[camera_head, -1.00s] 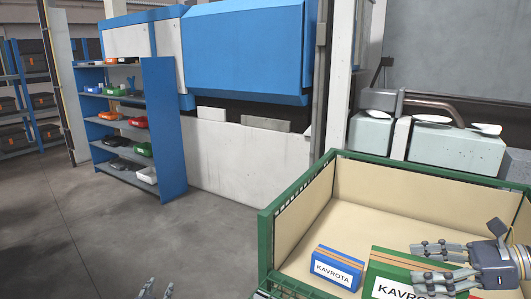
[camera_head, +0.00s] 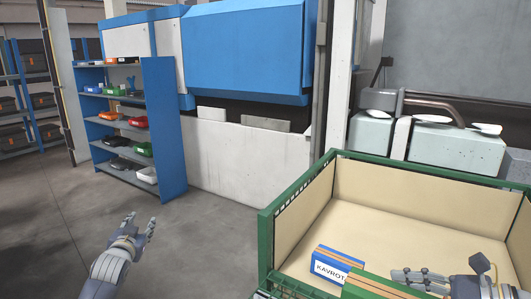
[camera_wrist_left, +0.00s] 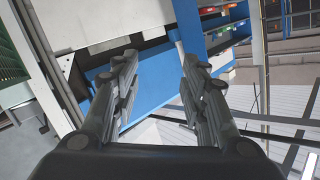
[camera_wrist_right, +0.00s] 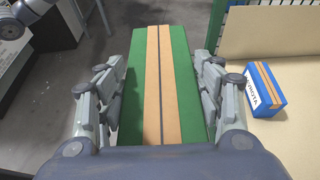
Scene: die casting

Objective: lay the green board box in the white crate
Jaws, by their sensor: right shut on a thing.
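The green board box (camera_head: 358,292), with orange stripes on top, shows at the bottom edge of the head view, partly cut off. My right gripper (camera_head: 410,285) is shut on it, with fingers along both sides in the right wrist view (camera_wrist_right: 160,75). There the box (camera_wrist_right: 183,60) has grey floor behind it, to the left of the blue box. My left gripper (camera_head: 140,222) is open and empty over the floor, left of the large green container; its spread fingers show in the left wrist view (camera_wrist_left: 160,62). A small white crate (camera_head: 147,175) sits on the shelf rack's lowest level.
The large green container (camera_head: 266,235) with a cream lining holds a blue box (camera_head: 335,268) labelled KAVROTA. A blue shelf rack (camera_head: 172,130) with several coloured bins stands at left, before a blue and white machine (camera_head: 245,50). The floor (camera_head: 60,220) at left is clear.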

